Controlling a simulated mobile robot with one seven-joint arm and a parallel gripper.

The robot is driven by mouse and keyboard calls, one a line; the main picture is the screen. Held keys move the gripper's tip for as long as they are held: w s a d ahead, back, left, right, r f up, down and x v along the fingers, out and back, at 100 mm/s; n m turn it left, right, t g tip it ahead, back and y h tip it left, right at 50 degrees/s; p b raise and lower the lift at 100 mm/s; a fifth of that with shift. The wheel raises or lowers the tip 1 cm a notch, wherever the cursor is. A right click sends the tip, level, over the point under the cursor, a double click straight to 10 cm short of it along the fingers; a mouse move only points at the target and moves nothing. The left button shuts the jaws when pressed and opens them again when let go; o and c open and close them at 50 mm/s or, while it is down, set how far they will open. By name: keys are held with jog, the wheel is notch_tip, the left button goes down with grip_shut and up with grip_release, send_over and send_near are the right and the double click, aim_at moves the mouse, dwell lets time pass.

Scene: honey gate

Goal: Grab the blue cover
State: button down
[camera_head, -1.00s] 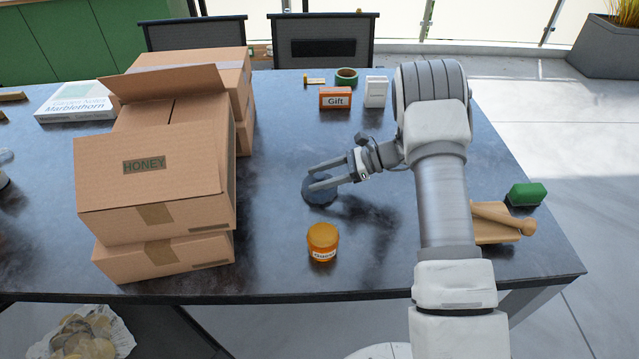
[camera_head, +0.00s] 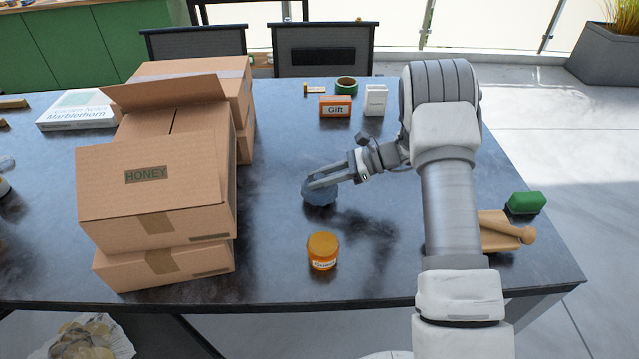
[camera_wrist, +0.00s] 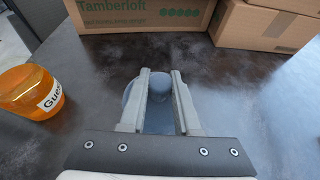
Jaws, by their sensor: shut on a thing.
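The blue cover (camera_head: 320,197) is a dark blue, round piece at the middle of the dark table. In the wrist view it shows as a blue disc with a raised knob (camera_wrist: 160,84) between my two fingers. My gripper (camera_head: 313,184) reaches it from the right, and its fingers are shut on the knob. The fingers hide part of the cover's disc. I cannot tell whether the cover touches the table or is slightly raised.
Stacked cardboard boxes, one marked HONEY (camera_head: 150,190), stand to the left. An orange jar (camera_head: 323,250) is nearby in front. A Gift box (camera_head: 335,106), a white box (camera_head: 376,100) and a green roll (camera_head: 346,85) stand behind. A green block (camera_head: 525,202) lies far right.

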jog(key=w+d+r+p, duration=0.1)
jog(key=w+d+r, duration=0.2)
jog(key=w+r, duration=0.5)
jog(key=w, duration=0.3)
jog(key=shift+d+r, duration=0.15)
jog(key=shift+r, duration=0.05)
